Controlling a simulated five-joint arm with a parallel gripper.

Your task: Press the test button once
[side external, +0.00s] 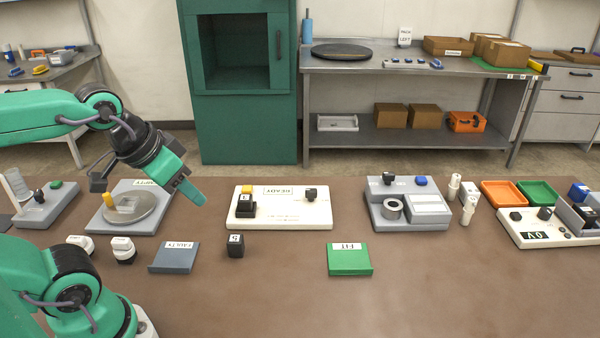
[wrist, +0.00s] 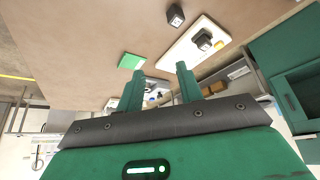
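No label reading "test" is legible, so I cannot tell which button is the test button. A white board marked READY (side external: 290,215) has a yellow button (side external: 248,188), a black block (side external: 246,206) and a black knob (side external: 310,193). A grey unit (side external: 400,222) to its right has a blue button (side external: 420,181). A grey box at far left has a green button (side external: 56,185). My gripper (side external: 192,192) hangs above the table, left of the white board and touching nothing visible. In the wrist view, its two fingers (wrist: 160,80) are apart with nothing held between them.
A grey plate with a round disc (side external: 130,208) lies near my gripper. A blue-grey FAULTY pad (side external: 174,258), a black cube (side external: 236,246) and a green FIT pad (side external: 349,260) lie in front. A white 0 V unit (side external: 540,233) stands at right.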

